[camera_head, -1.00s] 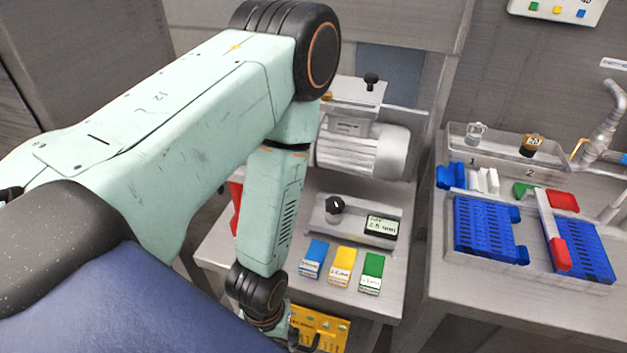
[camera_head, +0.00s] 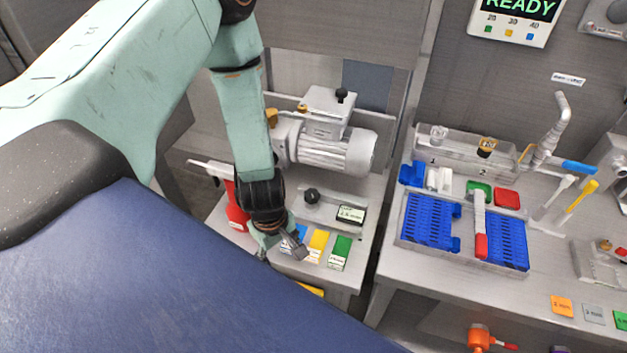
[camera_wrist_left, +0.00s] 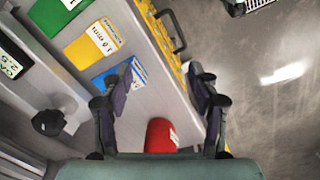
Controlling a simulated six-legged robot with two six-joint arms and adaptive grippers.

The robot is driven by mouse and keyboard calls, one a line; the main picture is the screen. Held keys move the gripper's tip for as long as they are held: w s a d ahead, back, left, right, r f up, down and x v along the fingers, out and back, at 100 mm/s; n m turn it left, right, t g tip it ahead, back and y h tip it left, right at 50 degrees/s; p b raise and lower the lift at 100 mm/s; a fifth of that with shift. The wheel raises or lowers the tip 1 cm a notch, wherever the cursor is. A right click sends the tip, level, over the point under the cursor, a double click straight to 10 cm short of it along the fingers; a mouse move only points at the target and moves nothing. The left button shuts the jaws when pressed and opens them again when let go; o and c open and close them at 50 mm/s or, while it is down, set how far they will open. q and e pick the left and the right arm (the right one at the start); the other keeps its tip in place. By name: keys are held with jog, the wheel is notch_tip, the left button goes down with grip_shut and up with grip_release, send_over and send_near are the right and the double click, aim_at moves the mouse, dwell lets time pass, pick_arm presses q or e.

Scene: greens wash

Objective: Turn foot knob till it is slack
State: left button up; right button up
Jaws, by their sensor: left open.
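A black knob (camera_head: 311,195) stands beside a small display (camera_head: 351,214) on the left bench. It also shows in the wrist view at left (camera_wrist_left: 47,122). A second black knob (camera_head: 341,95) tops the grey motor unit (camera_head: 335,153). I cannot tell by any label which is the foot knob. My left gripper (camera_head: 285,247) is over the bench's front, by the blue card, nearer me than the display knob and apart from it. In the left wrist view its fingers (camera_wrist_left: 165,88) are spread with nothing between them. My right gripper is not in view.
Blue, yellow (camera_head: 317,244) and green (camera_head: 340,251) cards lie along the bench front. A red container (camera_head: 236,208) stands at its left. A yellow piece with a black handle (camera_wrist_left: 165,40) is at the front edge. The right bench holds blue racks (camera_head: 430,222).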

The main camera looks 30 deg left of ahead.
aim_at(312, 193)
pick_arm(q)
jog(key=w+a+r+n+t+h+p, duration=0.1)
jog(key=w+a+r+n+p, duration=0.15)
jog(key=w+r+n, duration=0.35)
jog(key=w+a+r+n+t+h+p, duration=0.1)
jog(key=w+a+r+n+t+h, duration=0.15)
jog(key=w+r+n, duration=0.4)
jog(key=shift+m+g+y, duration=0.35)
jog(key=shift+m+g, duration=0.1)
jog(key=b+x, duration=0.1)
jog(key=x, duration=0.2)
jog(key=b+x, duration=0.2)
jog(key=x, duration=0.1)
jog(key=w+a+b+x, duration=0.1)
jog(key=b+x, duration=0.1)
jog(key=x, duration=0.1)
jog(key=shift+w+f, duration=0.2)
jog(key=shift+f, duration=0.05)
jog(key=shift+w+d+f+b, duration=0.15)
jog(key=shift+d+f+b, duration=0.1)
jog(key=shift+d+b, duration=0.15)
jog(key=shift+a, duration=0.15)
jog(key=shift+c, duration=0.3)
